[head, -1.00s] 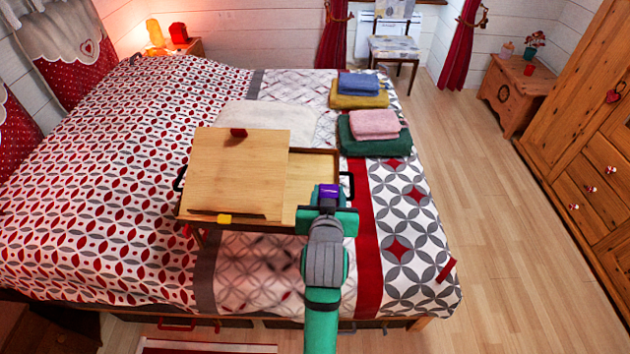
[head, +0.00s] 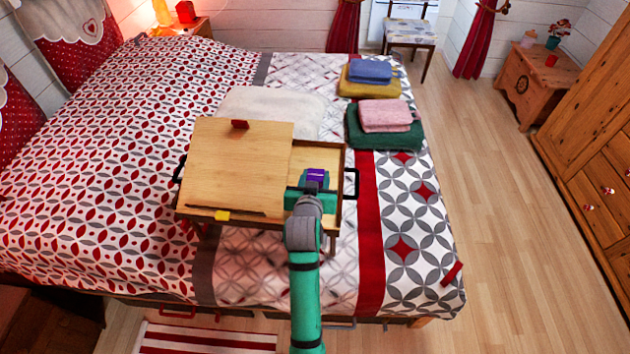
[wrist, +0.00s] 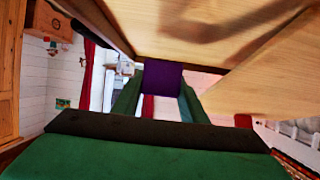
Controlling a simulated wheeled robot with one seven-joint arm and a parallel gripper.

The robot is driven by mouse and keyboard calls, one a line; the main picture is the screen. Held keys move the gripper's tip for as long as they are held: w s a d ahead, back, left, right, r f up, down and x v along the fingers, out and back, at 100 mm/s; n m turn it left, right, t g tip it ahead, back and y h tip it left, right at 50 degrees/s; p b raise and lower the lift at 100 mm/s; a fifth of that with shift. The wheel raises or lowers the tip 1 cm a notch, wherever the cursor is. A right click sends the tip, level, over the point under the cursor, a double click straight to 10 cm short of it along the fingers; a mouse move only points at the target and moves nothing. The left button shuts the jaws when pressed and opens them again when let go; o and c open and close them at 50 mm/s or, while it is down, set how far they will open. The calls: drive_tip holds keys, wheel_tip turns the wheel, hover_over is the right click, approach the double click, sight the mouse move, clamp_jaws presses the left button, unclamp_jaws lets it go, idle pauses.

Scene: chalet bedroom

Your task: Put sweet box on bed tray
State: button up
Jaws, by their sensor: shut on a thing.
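The bed tray (head: 240,165) is wooden with short legs and dark side handles, and stands on the bed. Its left part is a raised tilted board; its right part is a lower flat section. My gripper (head: 314,182) is shut on the purple sweet box (head: 317,175), over the right section of the tray. In the wrist view the sweet box (wrist: 161,80) sits between the two green fingers, with the tray's wood close above it in the picture. Whether the box touches the tray cannot be told.
Folded towels, pink (head: 385,115) on green and blue (head: 370,71) on yellow, lie right of and behind the tray. A white cloth (head: 272,108) lies behind the tray.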

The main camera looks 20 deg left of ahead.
drive_tip(key=f, duration=0.3)
drive_tip(key=shift+w+a+f, duration=0.2)
drive_tip(key=shift+w, duration=0.1)
drive_tip(key=shift+f, duration=0.15)
drive_tip(key=shift+s+f, duration=0.1)
drive_tip(key=o, duration=1)
